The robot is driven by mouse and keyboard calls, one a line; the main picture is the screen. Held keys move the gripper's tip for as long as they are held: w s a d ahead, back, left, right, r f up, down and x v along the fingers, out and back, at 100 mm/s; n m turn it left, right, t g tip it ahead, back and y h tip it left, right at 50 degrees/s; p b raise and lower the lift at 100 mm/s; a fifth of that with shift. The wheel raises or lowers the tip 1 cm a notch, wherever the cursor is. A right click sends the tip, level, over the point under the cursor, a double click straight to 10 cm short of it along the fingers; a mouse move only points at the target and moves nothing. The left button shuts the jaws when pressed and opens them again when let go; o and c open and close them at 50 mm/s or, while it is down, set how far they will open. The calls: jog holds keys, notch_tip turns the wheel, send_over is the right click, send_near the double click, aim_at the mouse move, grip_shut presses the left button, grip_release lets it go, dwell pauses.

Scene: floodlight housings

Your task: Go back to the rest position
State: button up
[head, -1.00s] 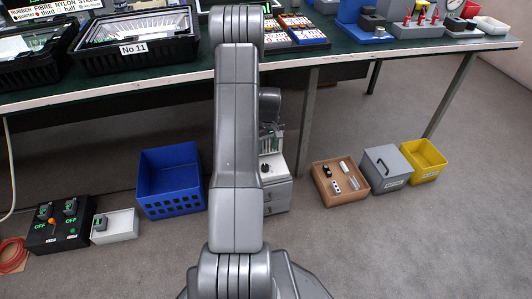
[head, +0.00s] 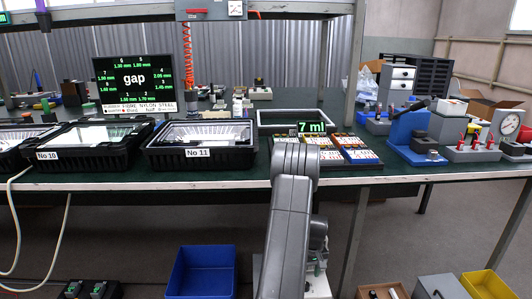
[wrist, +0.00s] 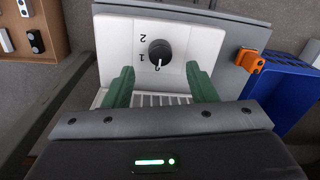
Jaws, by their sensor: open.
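My gripper (wrist: 160,84) is open, with its two green fingers apart and nothing held between them. In the wrist view it is over a white panel with a black rotary knob (wrist: 160,53) marked 1 and 2. The knob shows beyond and between the fingers; I cannot tell the exact gap to it. In the head view my arm hangs down in front of the bench, and the gripper is mostly hidden behind it.
The bench (head: 400,180) carries floodlight housings No 10 (head: 85,147) and No 11 (head: 201,143), a display (head: 134,80), and a blue fixture (head: 408,135). Below are a blue crate (head: 203,272), a yellow bin (head: 487,284) and a grey box (head: 440,287). A bench leg (head: 353,240) stands right of my arm.

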notch_tip(320, 180, down, 6)
jog(key=shift+a+r+b, duration=0.15)
jog(key=shift+b, duration=0.55)
jog(key=shift+r, duration=0.1)
